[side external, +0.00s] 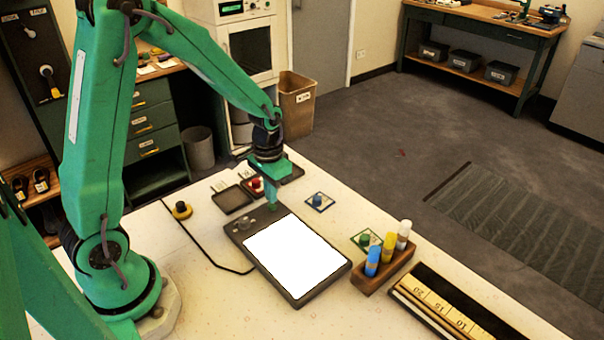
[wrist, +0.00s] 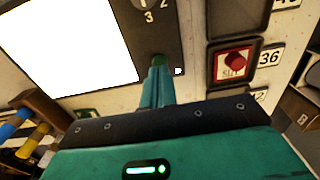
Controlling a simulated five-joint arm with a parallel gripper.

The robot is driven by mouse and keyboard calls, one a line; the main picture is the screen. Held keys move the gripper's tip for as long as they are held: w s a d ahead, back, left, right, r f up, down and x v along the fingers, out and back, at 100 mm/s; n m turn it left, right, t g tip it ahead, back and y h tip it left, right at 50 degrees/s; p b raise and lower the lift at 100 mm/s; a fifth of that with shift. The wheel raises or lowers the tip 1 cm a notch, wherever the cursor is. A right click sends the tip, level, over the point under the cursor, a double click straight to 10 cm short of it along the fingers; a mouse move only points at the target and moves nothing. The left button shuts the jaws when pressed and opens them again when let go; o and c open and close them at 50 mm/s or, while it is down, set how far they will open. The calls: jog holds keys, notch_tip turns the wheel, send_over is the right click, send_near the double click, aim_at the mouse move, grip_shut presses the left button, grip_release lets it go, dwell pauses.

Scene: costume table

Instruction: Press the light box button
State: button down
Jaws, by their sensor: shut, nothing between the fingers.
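The light box (side external: 297,255) lies on the table with a dark frame and a bright white panel. The panel also shows lit in the wrist view (wrist: 70,50). My gripper (side external: 272,206) points down, shut and empty, at the far corner of the frame. In the wrist view its fingers (wrist: 158,82) reach the dark frame beside a small white square (wrist: 178,71). A green round shape (wrist: 158,60) shows at the fingertips; I cannot tell whether it is the button. Contact is also unclear. A dial marked with numbers (wrist: 147,4) sits on the same frame.
A red button (wrist: 235,62) on a plate stands near the box, as do a blue button (side external: 319,200) and a green button (side external: 364,240). A yellow-based knob (side external: 181,209) is at left. A dark tray (side external: 232,199) lies behind.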

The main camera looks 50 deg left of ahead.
jog(key=shift+f, duration=0.95)
jog(key=shift+r, duration=0.2)
dwell(0.4)
jog(key=shift+r, duration=3.25)
jog(key=s+d+r+t, duration=0.2)
jog(key=s+r, duration=0.5)
jog(key=s+d+r+t, duration=0.2)
jog(key=s+r+t, duration=0.1)
jog(key=s+r, duration=0.4)
jog(key=shift+s+d+r+t, duration=0.2)
jog(key=shift+d+r+t, duration=0.05)
jog(key=shift+t, duration=0.05)
